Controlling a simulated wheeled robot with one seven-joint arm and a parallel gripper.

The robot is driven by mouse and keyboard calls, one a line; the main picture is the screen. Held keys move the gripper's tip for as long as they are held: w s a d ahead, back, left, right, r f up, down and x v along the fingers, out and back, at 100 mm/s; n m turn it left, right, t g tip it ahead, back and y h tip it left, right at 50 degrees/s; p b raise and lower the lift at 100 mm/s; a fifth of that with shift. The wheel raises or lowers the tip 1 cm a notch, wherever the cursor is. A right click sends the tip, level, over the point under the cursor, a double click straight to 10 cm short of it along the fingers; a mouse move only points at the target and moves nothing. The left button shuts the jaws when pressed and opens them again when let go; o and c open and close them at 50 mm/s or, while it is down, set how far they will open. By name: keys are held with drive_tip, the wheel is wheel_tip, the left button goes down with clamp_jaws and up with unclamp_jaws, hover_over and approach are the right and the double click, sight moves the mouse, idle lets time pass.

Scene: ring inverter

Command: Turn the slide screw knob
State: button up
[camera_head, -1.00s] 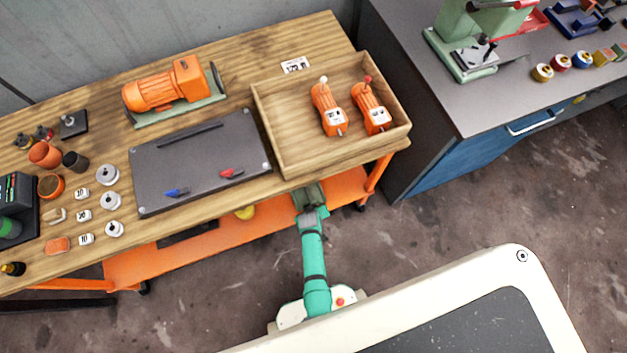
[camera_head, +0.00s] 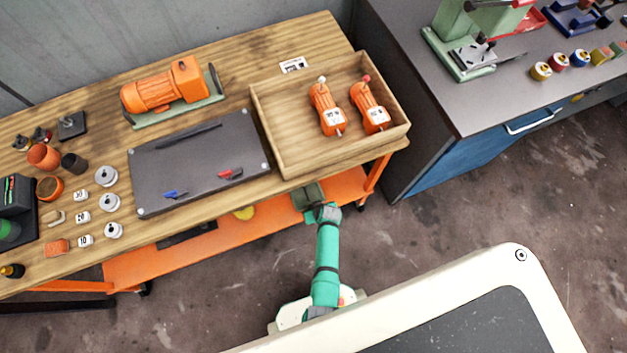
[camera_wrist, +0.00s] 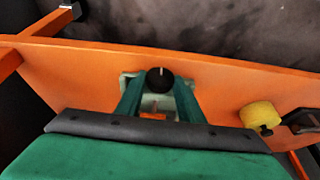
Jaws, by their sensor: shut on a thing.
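The slide screw knob (camera_wrist: 160,79) is round and black with a pale line at its top edge, in the middle of the wrist view. It stands in front of a pale green block, mostly hidden behind my fingers. My gripper (camera_wrist: 160,88) has its two green fingers on either side of the knob and is shut on it. A small orange part (camera_wrist: 153,116) shows between the fingers. In the head view my gripper (camera_head: 312,208) is low at the front of the bench, by a dark green block (camera_head: 307,195); the knob cannot be made out there.
An orange lower shelf (camera_head: 215,233) lies under the wooden bench (camera_head: 235,195), whose front edge is close above my arm. An open wooden tray (camera_head: 290,165) holds two orange units. The floor right is clear.

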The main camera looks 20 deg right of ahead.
drive_tip(key=shift+w+d+y, duration=0.1)
drive_tip(key=shift+d+y, duration=0.15)
drive_tip(key=shift+y, duration=0.95)
drive_tip(key=shift+m, duration=0.3)
drive_tip(key=o, duration=1.1)
drive_tip(key=shift+c, duration=0.2)
drive_tip(key=v, duration=1)
drive_tip(key=shift+d+r, duration=0.25)
drive_tip(key=shift+r, duration=0.05)
